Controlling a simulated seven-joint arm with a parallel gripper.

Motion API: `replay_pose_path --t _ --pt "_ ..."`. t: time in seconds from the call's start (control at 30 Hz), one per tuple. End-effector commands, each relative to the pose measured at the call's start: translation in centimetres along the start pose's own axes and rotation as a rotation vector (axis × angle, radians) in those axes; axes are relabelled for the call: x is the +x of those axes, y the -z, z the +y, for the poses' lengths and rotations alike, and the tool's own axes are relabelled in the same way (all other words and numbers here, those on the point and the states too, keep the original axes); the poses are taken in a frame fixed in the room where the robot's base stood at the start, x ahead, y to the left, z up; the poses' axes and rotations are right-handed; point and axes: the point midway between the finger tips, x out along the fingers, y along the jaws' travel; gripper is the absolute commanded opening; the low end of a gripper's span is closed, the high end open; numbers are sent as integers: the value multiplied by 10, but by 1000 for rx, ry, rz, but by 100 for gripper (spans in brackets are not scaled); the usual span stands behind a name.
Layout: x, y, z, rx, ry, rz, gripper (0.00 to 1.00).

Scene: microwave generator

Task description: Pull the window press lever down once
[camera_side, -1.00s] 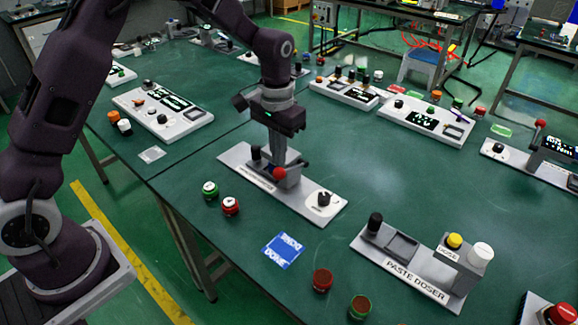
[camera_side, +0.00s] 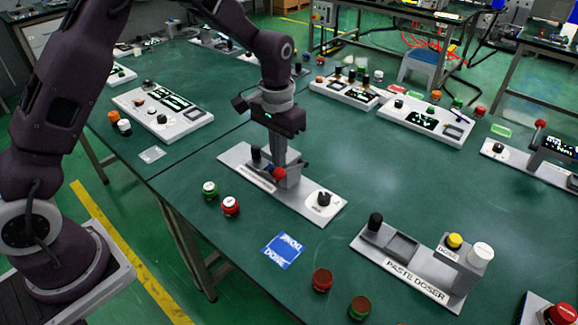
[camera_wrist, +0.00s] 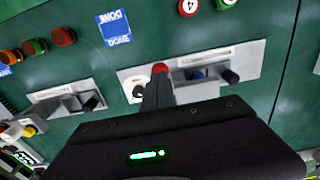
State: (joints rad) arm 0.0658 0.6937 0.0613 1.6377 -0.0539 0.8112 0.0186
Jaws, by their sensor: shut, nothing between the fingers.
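The window press (camera_side: 312,205) is a long light-grey base in the middle of the green table. It carries a grey upright block, a black knob at its left end and a dark dial at its right. Its lever ends in a red ball (camera_side: 279,174) at the front of the block. My gripper (camera_side: 280,158) points down at the block, with its fingers together, just behind and above the ball. In the wrist view the red ball (camera_wrist: 160,69) shows right at the tips of my gripper (camera_wrist: 158,82). Whether they touch cannot be told. My fingers hide part of the lever and block.
A paste doser (camera_side: 415,268) stands to the right. A blue card (camera_side: 283,250) and red and green buttons (camera_side: 230,206) lie in front of the press. A white control panel (camera_side: 162,113) is behind at left.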

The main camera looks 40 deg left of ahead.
Motion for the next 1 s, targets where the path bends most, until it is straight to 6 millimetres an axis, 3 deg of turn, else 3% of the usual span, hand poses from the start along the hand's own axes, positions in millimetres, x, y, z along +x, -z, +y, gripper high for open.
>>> replay_pose_path --t 1.0 --pt "31 0 0 0 0 -1 0"
